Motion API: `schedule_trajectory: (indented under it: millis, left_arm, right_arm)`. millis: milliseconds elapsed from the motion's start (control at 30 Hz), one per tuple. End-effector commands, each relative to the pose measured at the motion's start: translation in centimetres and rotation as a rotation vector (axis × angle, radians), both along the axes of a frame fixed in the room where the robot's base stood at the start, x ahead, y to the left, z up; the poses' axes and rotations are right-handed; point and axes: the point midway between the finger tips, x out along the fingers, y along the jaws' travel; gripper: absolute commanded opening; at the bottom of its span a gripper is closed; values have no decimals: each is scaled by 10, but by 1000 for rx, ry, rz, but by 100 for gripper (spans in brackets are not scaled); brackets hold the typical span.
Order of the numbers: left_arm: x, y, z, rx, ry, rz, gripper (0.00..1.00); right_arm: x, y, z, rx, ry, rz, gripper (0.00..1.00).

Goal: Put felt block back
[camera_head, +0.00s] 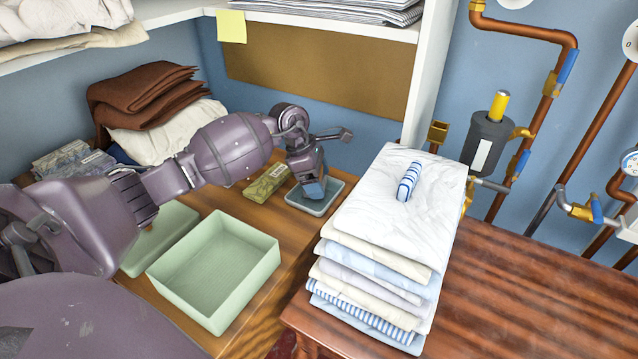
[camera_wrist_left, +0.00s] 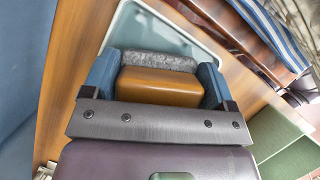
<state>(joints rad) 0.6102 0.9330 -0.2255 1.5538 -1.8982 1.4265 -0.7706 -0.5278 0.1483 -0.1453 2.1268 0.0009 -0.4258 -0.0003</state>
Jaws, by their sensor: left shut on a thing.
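My left gripper (camera_head: 313,188) points down over a small blue-grey tray (camera_head: 334,194) on the wooden worktop. In the left wrist view its blue fingertips (camera_wrist_left: 158,82) are shut on the felt block (camera_wrist_left: 160,88), an orange-brown block with a grey fuzzy felt layer along one side. The tray's pale rim and floor (camera_wrist_left: 160,28) show behind the block. In the head view the gripper mostly hides the block. I cannot tell whether the block touches the tray floor. My right gripper is not in view.
An open green box (camera_head: 214,270) stands in front of the tray, with its lid (camera_head: 160,236) to the left. A yellowish packet (camera_head: 266,184) lies beside the tray. A tall stack of folded linen (camera_head: 385,240) with a striped roll (camera_head: 409,181) on top stands close at right.

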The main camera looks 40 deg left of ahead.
Motion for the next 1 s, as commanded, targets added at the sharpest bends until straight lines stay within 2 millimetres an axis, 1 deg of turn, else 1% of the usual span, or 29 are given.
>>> schedule_trajectory:
  millis: [33,100,333,500,533,600,667,867,1000]
  left_arm:
    - [0,0,-10,-2,4,1,60]
    - [0,0,-14,0,2,1,60]
    - [0,0,-12,0,-1,0,60]
    - [0,0,-17,1,0,0,60]
    - [0,0,-18,1,0,0,81]
    - [0,0,-17,0,0,0,92]
    - [0,0,-16,0,0,0,100]
    - [0,0,-16,0,0,0,100]
    - [0,1,-9,2,-3,0,100]
  right_arm:
    - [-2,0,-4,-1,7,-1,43]
    - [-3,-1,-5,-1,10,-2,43]
    - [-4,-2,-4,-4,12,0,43]
    - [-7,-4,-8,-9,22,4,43]
    - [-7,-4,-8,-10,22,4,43]
    - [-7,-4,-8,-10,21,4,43]
    - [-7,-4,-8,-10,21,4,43]
    - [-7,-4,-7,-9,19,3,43]
    - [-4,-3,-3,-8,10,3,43]
